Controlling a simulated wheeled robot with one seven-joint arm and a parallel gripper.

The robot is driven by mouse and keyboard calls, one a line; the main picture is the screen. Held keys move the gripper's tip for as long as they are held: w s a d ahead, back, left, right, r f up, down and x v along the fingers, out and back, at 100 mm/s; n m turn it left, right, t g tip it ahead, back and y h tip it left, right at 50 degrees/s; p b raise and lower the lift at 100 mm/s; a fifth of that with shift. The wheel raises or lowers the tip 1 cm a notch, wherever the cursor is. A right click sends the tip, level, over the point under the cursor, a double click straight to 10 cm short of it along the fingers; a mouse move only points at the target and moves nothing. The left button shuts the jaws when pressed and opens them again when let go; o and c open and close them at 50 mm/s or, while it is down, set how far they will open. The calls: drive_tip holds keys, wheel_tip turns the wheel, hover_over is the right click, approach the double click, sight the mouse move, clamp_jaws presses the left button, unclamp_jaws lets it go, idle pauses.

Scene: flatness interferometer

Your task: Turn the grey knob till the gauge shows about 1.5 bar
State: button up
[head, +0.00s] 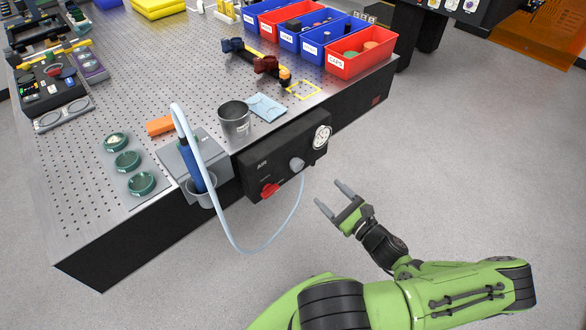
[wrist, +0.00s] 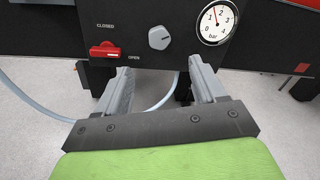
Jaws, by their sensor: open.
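The grey knob (head: 297,164) sits on the front of a black air panel (head: 262,170) on the table's side. In the wrist view the knob (wrist: 159,38) is beyond and between my fingertips, not touched. The round white gauge (head: 321,137) is above right of the knob. In the wrist view the gauge (wrist: 216,21) has its needle pointing up, seemingly between 1 and 2; the exact reading is too small to tell. My gripper (head: 333,197) is open and empty, in front of the panel and to the right; it also shows in the wrist view (wrist: 158,76).
A red valve handle (wrist: 105,51) is left of the knob, lying sideways near the OPEN mark. A pale hose (head: 291,222) loops below the panel. A metal cup (head: 235,120) stands on the table above it. The floor around my gripper is clear.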

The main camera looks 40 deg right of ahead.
sight(299, 166)
drive_tip(key=w+b, duration=0.1)
drive_tip(key=w, duration=1.2)
drive_tip(key=shift+w+d, duration=0.15)
drive_tip(key=shift+w, duration=0.1)
drive_tip(key=shift+c, duration=0.4)
drive_tip(key=c, duration=1)
drive_tip(key=shift+o, duration=0.2)
